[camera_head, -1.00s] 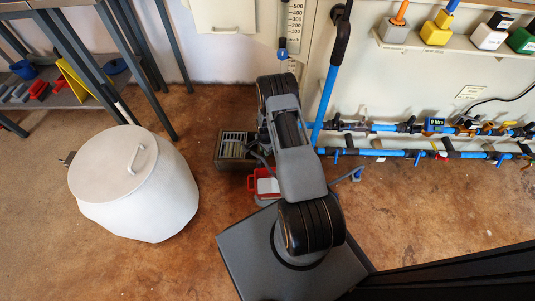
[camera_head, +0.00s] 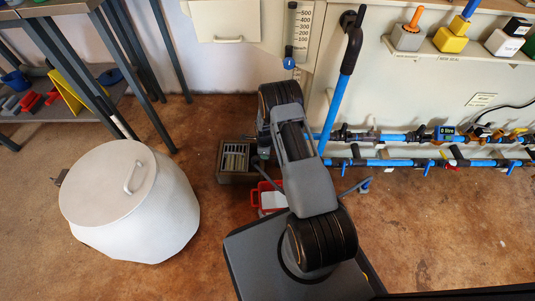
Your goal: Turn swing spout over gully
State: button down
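The grated gully (camera_head: 236,158) is a dark box with a slotted top, set on the floor against the wall, just left of my arm. I cannot make out the swing spout for certain; my arm covers the area to the right of the gully. A blue fitting (camera_head: 289,60) sits at the foot of the graduated scale above my arm's elbow. My arm rises from its base and bends at the elbow in front of the wall. My gripper is hidden behind the arm links, so its fingers and any hold do not show.
A white lidded drum (camera_head: 130,200) stands at left. Blue pipes with valves (camera_head: 430,137) run along the wall at right. A thin grey bar (camera_head: 353,187) reaches right from behind my arm. The right floor is clear.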

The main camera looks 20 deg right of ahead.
jog(key=shift+w+m, duration=0.3)
jog(key=shift+m, duration=0.1)
jog(key=shift+w, duration=0.1)
jog(key=c, duration=1.1)
grip_release()
jog(key=shift+d, duration=0.1)
jog(key=shift+o, duration=0.2)
jog(key=shift+r, duration=0.15)
notch_tip(320, 180, up, 14)
jog(key=p, duration=0.5)
jog(key=shift+f, duration=0.2)
